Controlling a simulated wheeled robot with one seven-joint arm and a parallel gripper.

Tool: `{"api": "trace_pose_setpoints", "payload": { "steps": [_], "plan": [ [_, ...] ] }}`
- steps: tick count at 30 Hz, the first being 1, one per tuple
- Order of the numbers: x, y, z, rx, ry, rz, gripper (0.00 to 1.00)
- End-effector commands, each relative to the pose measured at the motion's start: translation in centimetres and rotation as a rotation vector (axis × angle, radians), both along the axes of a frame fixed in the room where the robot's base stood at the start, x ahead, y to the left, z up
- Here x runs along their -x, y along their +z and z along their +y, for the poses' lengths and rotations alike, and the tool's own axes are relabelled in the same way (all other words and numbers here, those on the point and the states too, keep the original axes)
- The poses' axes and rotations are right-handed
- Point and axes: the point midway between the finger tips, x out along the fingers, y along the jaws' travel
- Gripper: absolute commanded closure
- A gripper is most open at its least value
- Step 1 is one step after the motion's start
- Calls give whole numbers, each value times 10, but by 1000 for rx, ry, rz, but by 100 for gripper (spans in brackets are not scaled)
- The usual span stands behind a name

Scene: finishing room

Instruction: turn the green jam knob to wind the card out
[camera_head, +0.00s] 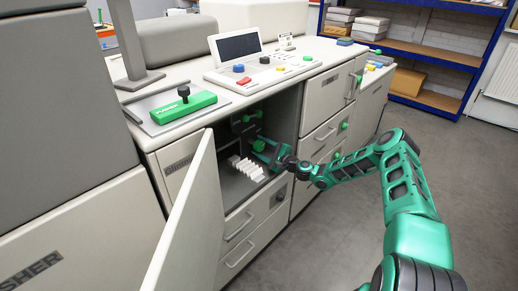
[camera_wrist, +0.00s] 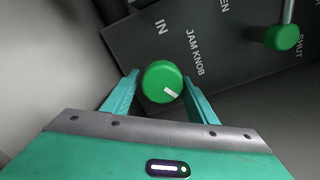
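The green jam knob (camera_wrist: 161,82) sits on a dark panel (camera_wrist: 225,50) printed "JAM KNOB" and "IN" in the wrist view. A short white mark shows at the knob's lower right. My gripper (camera_wrist: 161,98) is open, with one teal finger on each side of the knob; a gap shows on both sides, and I cannot tell whether either finger touches. In the head view my gripper (camera_head: 262,146) reaches into the open cabinet, at the dark mechanism (camera_head: 243,124) inside. I do not make out the card in either view.
A second green knob on a lever (camera_wrist: 283,37) is at the panel's upper right, near the word "SHUT". The open cabinet door (camera_head: 190,215) stands left of my arm. White blocks (camera_head: 248,169) lie on the cabinet floor below the gripper. Drawers (camera_head: 318,140) are on the right.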

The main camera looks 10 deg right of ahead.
Motion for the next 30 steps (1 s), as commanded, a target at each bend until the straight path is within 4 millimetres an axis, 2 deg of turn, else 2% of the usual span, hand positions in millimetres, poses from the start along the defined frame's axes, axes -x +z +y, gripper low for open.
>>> {"api": "trace_pose_setpoints", "payload": {
  "steps": [10, 14, 24, 30],
  "plan": [
    [1, 2, 2, -5, 5, -3, 38],
    [10, 2, -4, -4, 5, -2, 38],
    [60, 1, -38, -5, 2, 0, 38],
    [82, 1, -52, -3, 3, 0, 38]
  ]
}}
